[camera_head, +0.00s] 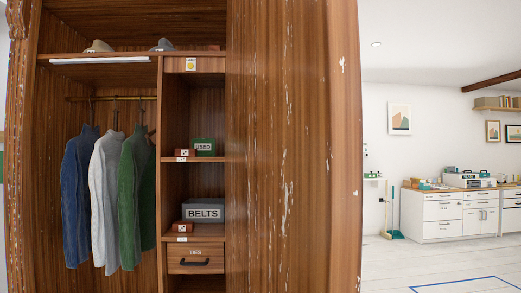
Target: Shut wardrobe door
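The wardrobe (17,150) fills the left and middle of the head view, and its inside is open to sight. A large brown wooden panel with pale scuffs, which looks like the wardrobe door (265,150), stands at the right of the opening and hides what lies behind it. I cannot tell whether it is hinged or slides, and no handle shows on it. Neither of my grippers is in view.
Blue, white and green sweaters (133,200) hang from a rail. Hats (98,46) lie on the top shelf. A BELTS box (203,211) and a TIES drawer (196,260) are beside the sweaters. Right of the panel, pale floor (400,265) is open before white cabinets (440,213).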

